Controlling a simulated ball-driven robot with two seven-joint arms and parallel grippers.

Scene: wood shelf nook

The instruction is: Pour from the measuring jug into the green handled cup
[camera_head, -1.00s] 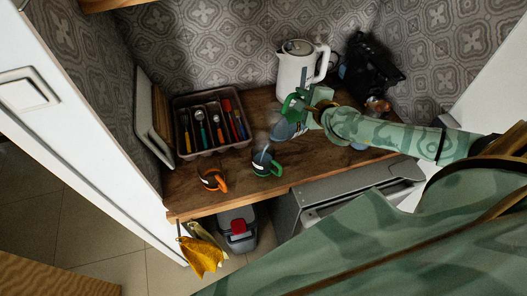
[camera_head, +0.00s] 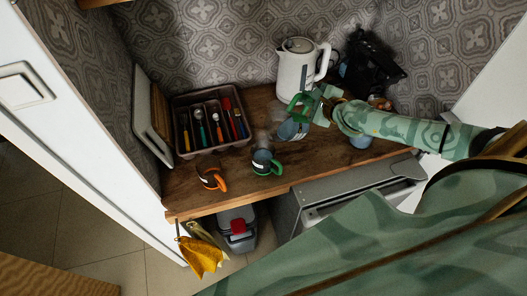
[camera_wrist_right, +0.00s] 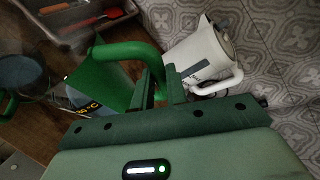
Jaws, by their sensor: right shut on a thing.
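The measuring jug (camera_head: 291,129) has a blue-grey, see-through-looking body and a green handle. My right gripper (camera_head: 309,104) is shut on that handle and holds the jug up, close to upright, to the upper right of the cup. The green handled cup (camera_head: 261,157) stands upright on the wooden counter, dark with a pale mark, its handle to the right. Faint vapour hangs above it. In the right wrist view, the jug's green handle (camera_wrist_right: 128,49) is between my fingers, and the cup (camera_wrist_right: 20,72) is at the left edge. My left gripper is out of view.
An orange-handled cup (camera_head: 210,178) stands left of the green one on the counter (camera_head: 185,189). A cutlery tray (camera_head: 181,119) is behind it. A white kettle (camera_head: 296,78) and a dark appliance (camera_head: 368,68) stand at the back. Yellow cloth (camera_head: 203,256) hangs at the front edge.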

